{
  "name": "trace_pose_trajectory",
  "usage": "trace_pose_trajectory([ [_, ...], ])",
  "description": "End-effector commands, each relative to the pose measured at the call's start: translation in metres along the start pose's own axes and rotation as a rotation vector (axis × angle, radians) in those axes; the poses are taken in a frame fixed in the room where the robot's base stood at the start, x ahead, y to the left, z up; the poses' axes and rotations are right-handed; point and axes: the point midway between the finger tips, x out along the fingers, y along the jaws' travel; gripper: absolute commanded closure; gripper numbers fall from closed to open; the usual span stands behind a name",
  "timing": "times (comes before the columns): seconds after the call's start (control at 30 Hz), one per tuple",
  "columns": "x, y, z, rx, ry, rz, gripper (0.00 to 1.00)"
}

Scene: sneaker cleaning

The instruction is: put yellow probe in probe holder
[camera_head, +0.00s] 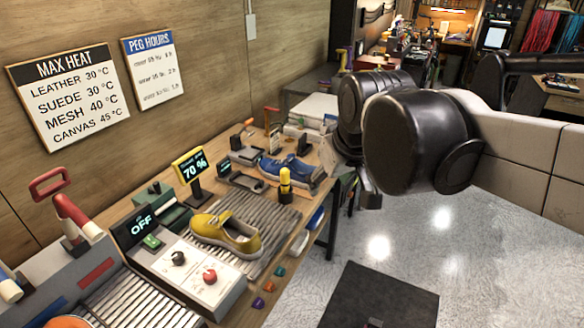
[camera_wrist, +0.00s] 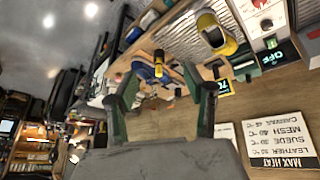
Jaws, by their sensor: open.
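A yellow upright piece with a dark band (camera_head: 285,178), which looks like the yellow probe, stands on a small black base (camera_head: 285,194) at the bench's front edge, beside the blue sneaker. It also shows in the wrist view (camera_wrist: 158,60). I cannot tell whether that base is the probe holder. My gripper (camera_wrist: 163,88) is open, its two green-padded fingers apart with nothing between them. The yellow piece appears beyond the fingers, with a gap. In the head view my dark wrist hides most of the gripper, to the right of the bench.
A yellow shoe (camera_head: 225,235) sits on the ribbed mat (camera_head: 262,215). A blue sneaker (camera_head: 290,168) lies behind the yellow piece. A 70 % display (camera_head: 194,167) and a switch box (camera_head: 190,270) stand on the bench. The floor (camera_head: 450,235) to the right is open.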

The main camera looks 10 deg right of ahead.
Motion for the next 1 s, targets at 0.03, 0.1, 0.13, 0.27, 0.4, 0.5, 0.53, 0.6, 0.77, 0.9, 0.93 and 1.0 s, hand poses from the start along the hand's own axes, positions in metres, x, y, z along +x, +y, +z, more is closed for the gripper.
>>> trace_pose_trajectory([
  [0.03,-0.002,-0.003,0.018,0.024,0.016,0.003,0.53],
  [0.1,-0.003,-0.007,0.038,0.06,0.039,0.006,0.53],
  [0.13,-0.003,-0.009,0.046,0.075,0.048,0.008,0.53],
  [0.27,-0.001,-0.015,0.078,0.132,0.084,0.011,0.53],
  [0.4,0.003,-0.019,0.099,0.174,0.111,0.012,0.53],
  [0.5,0.004,-0.021,0.106,0.188,0.119,0.012,0.53],
  [0.53,0.005,-0.021,0.107,0.19,0.121,0.012,0.53],
  [0.6,0.005,-0.021,0.108,0.193,0.123,0.012,0.53],
  [0.77,0.005,-0.021,0.107,0.193,0.123,0.012,0.53],
  [0.9,0.007,-0.021,0.108,0.192,0.122,0.012,0.53],
  [0.93,0.009,-0.021,0.109,0.192,0.122,0.012,0.53],
  [1.0,0.015,-0.022,0.113,0.192,0.122,0.012,0.53],
])
